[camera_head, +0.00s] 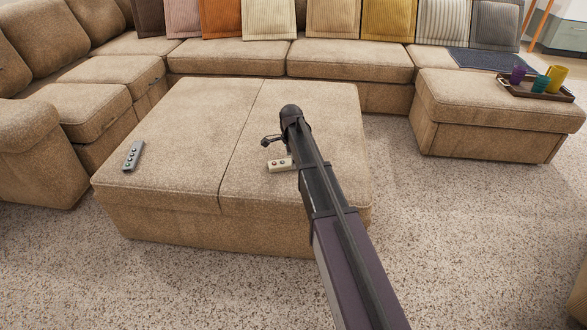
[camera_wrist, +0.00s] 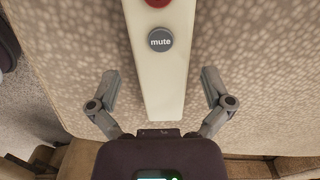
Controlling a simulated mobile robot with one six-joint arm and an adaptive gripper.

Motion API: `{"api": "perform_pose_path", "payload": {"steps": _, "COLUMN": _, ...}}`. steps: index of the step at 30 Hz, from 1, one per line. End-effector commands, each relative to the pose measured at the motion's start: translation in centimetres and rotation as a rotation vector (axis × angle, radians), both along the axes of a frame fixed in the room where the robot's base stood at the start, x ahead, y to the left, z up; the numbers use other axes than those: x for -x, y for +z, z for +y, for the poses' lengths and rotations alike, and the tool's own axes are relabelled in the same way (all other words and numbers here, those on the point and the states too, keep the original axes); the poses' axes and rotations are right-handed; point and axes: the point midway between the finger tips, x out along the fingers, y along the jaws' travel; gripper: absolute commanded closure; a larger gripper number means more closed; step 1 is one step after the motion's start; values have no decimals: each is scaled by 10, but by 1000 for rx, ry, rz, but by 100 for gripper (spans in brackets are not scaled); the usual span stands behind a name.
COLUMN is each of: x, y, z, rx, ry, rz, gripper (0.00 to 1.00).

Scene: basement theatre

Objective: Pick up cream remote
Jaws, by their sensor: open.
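The cream remote (camera_head: 279,165) lies on the right part of the brown ottoman (camera_head: 180,125), partly hidden by my arm in the head view. In the wrist view the cream remote (camera_wrist: 160,75) is close up, with a grey button marked "mute" and a red button at the top edge. My gripper (camera_wrist: 160,90) is open, one finger on each side of the remote, with a gap on both sides. In the head view my gripper (camera_head: 268,142) is above the ottoman by the remote; its finger details are small there.
A grey remote (camera_head: 133,155) lies at the ottoman's left edge. A sectional sofa (camera_head: 230,56) with several cushions stands behind and to the left. A tray (camera_head: 535,88) with cups sits on a footstool (camera_head: 495,110) at right. The carpet in front is clear.

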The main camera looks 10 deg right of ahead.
Motion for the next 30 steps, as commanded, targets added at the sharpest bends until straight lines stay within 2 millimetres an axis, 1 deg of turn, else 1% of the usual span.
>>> {"api": "perform_pose_path", "payload": {"steps": 1, "x": 0, "y": -4, "z": 0, "rx": 0, "ry": 0, "rz": 0, "gripper": 0}}
{"api": "perform_pose_path", "payload": {"steps": 3, "x": 0, "y": -5, "z": 0, "rx": 0, "ry": 0, "rz": 0, "gripper": 0}}
{"api": "perform_pose_path", "payload": {"steps": 21, "x": 0, "y": -5, "z": 0, "rx": 0, "ry": -1, "rz": 0, "gripper": 0}}
{"api": "perform_pose_path", "payload": {"steps": 22, "x": 0, "y": -5, "z": 0, "rx": 0, "ry": -1, "rz": 0, "gripper": 3}}
{"api": "perform_pose_path", "payload": {"steps": 23, "x": 0, "y": -5, "z": 0, "rx": 0, "ry": -1, "rz": 0, "gripper": 12}}
{"api": "perform_pose_path", "payload": {"steps": 24, "x": 0, "y": -5, "z": 0, "rx": 0, "ry": -1, "rz": 0, "gripper": 24}}
{"api": "perform_pose_path", "payload": {"steps": 26, "x": 0, "y": -5, "z": -1, "rx": 0, "ry": -1, "rz": 0, "gripper": 42}}
{"api": "perform_pose_path", "payload": {"steps": 27, "x": 0, "y": -5, "z": -1, "rx": 0, "ry": -1, "rz": 0, "gripper": 53}}
{"api": "perform_pose_path", "payload": {"steps": 29, "x": 0, "y": -5, "z": -1, "rx": 0, "ry": -1, "rz": 0, "gripper": 71}}
{"api": "perform_pose_path", "payload": {"steps": 30, "x": 0, "y": -5, "z": -1, "rx": 0, "ry": -1, "rz": 0, "gripper": 83}}
